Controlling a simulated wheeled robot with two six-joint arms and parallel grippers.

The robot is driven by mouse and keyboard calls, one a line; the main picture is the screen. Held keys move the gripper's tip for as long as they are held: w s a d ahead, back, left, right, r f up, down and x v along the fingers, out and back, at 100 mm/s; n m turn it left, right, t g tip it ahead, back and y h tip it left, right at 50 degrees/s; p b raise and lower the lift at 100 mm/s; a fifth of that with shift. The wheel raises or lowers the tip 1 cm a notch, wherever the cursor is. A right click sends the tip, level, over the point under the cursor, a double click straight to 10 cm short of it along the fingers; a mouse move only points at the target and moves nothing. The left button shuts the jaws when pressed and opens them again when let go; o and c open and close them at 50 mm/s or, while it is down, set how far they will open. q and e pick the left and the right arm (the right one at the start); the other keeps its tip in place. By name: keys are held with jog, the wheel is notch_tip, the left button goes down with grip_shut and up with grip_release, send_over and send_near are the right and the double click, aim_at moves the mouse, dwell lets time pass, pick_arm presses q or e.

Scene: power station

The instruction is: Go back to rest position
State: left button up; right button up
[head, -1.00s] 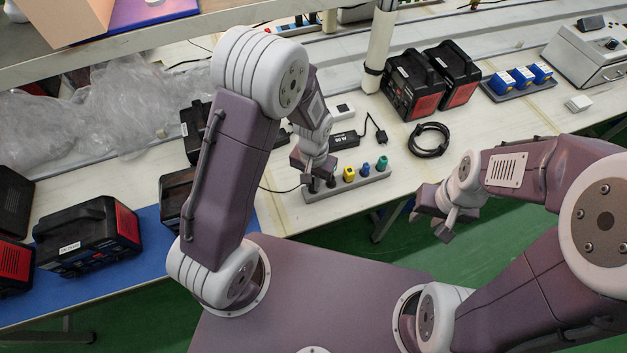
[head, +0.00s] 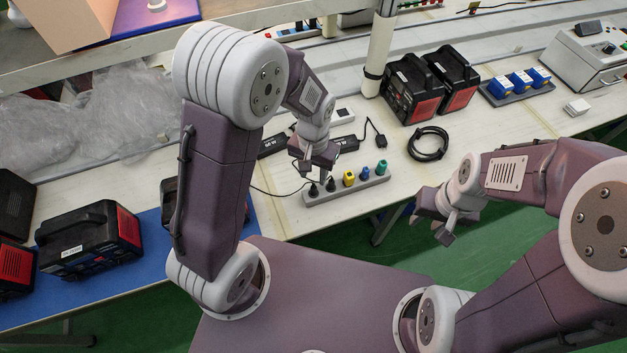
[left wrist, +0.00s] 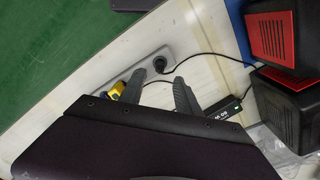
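My left gripper (head: 314,168) hangs above the back-left end of the grey power strip (head: 372,184) on the bench. Its two fingers are spread with nothing between them in the left wrist view (left wrist: 160,92). The strip holds two black plugs (head: 330,185), a yellow plug (head: 349,178), a blue plug (head: 365,171) and a teal plug (head: 382,166). In the left wrist view one black plug (left wrist: 160,64) with its cable sits in the strip, apart from the fingers. My right gripper (head: 432,220) is open and empty, over the floor in front of the bench.
Black-and-red power units stand at the back (head: 414,88) and at the left on a blue mat (head: 88,240). A coiled black cable (head: 428,144), black adapters (head: 345,143) and a tray of blue blocks (head: 518,88) lie on the bench. A white post (head: 379,50) rises behind the left gripper.

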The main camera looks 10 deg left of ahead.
pick_arm(q)
notch_tip(320, 180, up, 2)
jog(key=shift+a, duration=0.1)
jog(key=s+a+r+n+t, duration=0.1)
jog(key=s+a+n, duration=0.1)
jog(key=s+a, duration=0.5)
jog(key=shift+s+r, duration=0.4)
jog(key=shift+s, duration=0.15)
jog(key=shift+s, duration=0.1)
